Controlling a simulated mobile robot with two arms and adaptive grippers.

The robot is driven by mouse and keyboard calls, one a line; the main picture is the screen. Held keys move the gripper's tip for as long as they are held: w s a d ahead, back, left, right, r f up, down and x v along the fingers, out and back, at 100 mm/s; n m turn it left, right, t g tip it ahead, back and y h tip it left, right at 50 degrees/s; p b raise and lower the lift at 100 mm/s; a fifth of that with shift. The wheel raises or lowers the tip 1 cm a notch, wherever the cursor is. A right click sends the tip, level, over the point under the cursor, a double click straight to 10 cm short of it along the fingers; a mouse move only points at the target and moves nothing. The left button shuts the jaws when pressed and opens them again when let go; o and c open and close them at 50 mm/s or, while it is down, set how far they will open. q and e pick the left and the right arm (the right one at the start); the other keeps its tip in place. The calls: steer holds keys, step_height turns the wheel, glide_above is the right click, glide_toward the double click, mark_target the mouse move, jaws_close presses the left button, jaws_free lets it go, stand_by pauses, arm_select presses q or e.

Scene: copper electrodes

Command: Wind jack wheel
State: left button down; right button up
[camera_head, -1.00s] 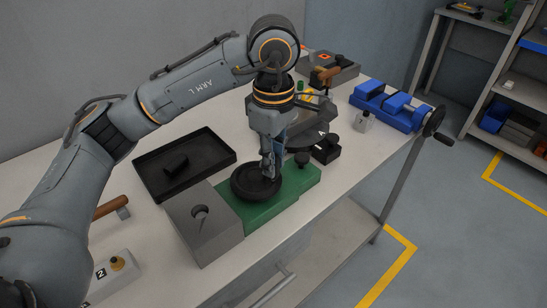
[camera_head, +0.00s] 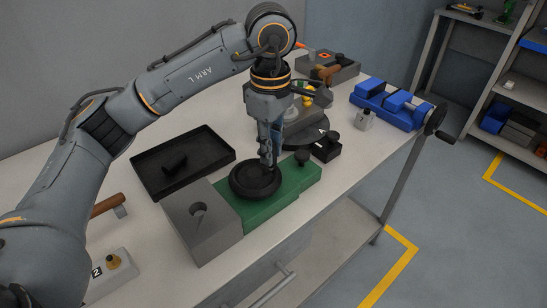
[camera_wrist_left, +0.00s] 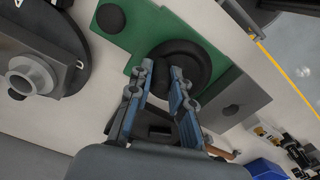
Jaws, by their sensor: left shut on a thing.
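The black jack wheel (camera_head: 250,183) lies flat on the green base (camera_head: 295,183), beside a grey block. My left gripper (camera_head: 268,161) points down over the far right part of the wheel, with its fingertips at the rim. It is shut on the wheel, though the exact contact is hard to see. In the left wrist view, the wheel (camera_wrist_left: 196,62) shows behind and between the two fingers (camera_wrist_left: 165,76), against the green base (camera_wrist_left: 145,25). My right gripper is not in view.
The grey block (camera_head: 205,225) stands at the base's near left end. A black tray (camera_head: 150,178) lies behind it. A round dark stand, a small black block (camera_head: 326,150) and a blue vise (camera_head: 385,108) are farther right. The bench front edge is close to the base.

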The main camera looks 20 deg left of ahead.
arm_select(q)
steer(key=c, duration=1.2)
jaws_free()
steer(key=shift+w+a, duration=0.1)
steer(key=shift+a, duration=0.1)
steer(key=shift+r, duration=0.15)
step_height(320, 180, up, 6)
steer(key=p, duration=0.4)
steer(key=shift+p, duration=0.4)
